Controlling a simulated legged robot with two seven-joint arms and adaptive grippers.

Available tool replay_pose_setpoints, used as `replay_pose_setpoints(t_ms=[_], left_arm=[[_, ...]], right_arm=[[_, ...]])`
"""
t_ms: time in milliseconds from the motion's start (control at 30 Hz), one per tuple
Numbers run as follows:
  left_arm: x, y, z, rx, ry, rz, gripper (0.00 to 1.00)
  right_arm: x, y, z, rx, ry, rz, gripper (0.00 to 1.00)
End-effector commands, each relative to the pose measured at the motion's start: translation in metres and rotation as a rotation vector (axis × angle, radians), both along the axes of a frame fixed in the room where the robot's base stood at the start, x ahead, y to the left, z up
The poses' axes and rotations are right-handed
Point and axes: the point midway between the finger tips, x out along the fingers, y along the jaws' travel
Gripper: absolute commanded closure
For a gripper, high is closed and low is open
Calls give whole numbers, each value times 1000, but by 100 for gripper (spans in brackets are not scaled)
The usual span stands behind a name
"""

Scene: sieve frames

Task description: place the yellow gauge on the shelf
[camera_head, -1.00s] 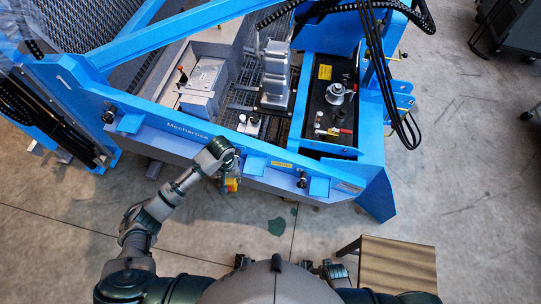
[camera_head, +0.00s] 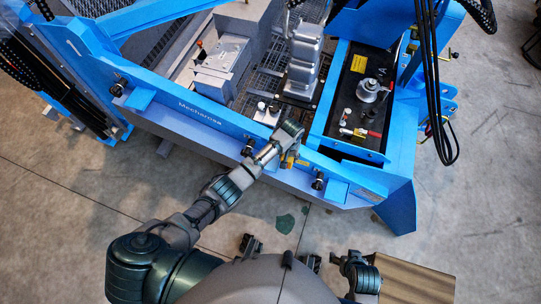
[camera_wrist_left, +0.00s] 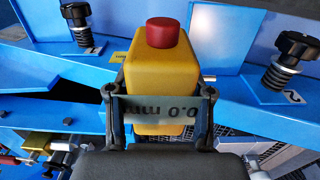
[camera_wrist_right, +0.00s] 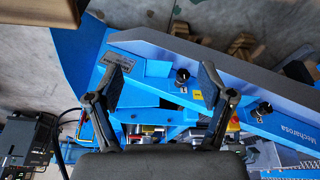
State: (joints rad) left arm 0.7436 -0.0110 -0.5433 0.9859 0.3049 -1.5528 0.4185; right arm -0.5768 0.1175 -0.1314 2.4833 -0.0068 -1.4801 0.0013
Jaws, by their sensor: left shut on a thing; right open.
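The yellow gauge (camera_wrist_left: 157,67) has a red button on top and a display reading 0.0 mm upside down in the left wrist view. My left gripper (camera_wrist_left: 158,103) is shut on it, with a finger on each side. In the head view my left gripper (camera_head: 289,160) holds the gauge by the front rail of the blue frame, largely hidden by the wrist. My right gripper (camera_wrist_right: 165,80) is open and empty, apart from the gauge. A wooden top (camera_head: 415,282) at the lower right may be the shelf; I cannot tell for sure.
The blue frame (camera_head: 215,122) spans the space ahead, with black knobs along its front rail. Inside it stand a grey box (camera_head: 220,62), a metal part (camera_head: 304,55) and a black panel (camera_head: 357,95). Black cables (camera_head: 428,80) hang at the right. Bare floor lies in front.

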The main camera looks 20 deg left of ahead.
Motion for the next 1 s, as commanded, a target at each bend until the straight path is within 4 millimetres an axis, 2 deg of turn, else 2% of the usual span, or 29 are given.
replay_pose_setpoints(t_ms=[33, 133, 200, 333, 467, 633, 767, 1000], left_arm=[[1, 16, -2, 3, -1, 3, 98], [1, 43, -5, 3, 0, 3, 98], [1, 57, -7, 3, 1, 1, 98], [1, 74, -8, 2, 1, 0, 98], [1, 78, -12, 0, 2, -1, 98], [0, 78, -33, 0, 5, -1, 98], [1, 78, -43, 0, 3, 0, 98], [1, 78, -42, 0, 0, 0, 98]], right_arm=[[1, 0, -1, 1, -6, 0, 19], [6, 1, -2, 6, -27, 2, 19], [10, 2, -1, 10, -46, 3, 19], [18, 4, -1, 17, -75, 5, 19], [24, 6, -2, 25, -104, 8, 19], [52, 17, 2, 61, -254, 16, 19], [70, 23, 9, 84, -350, 21, 19], [75, 25, 14, 90, -382, 22, 19]])
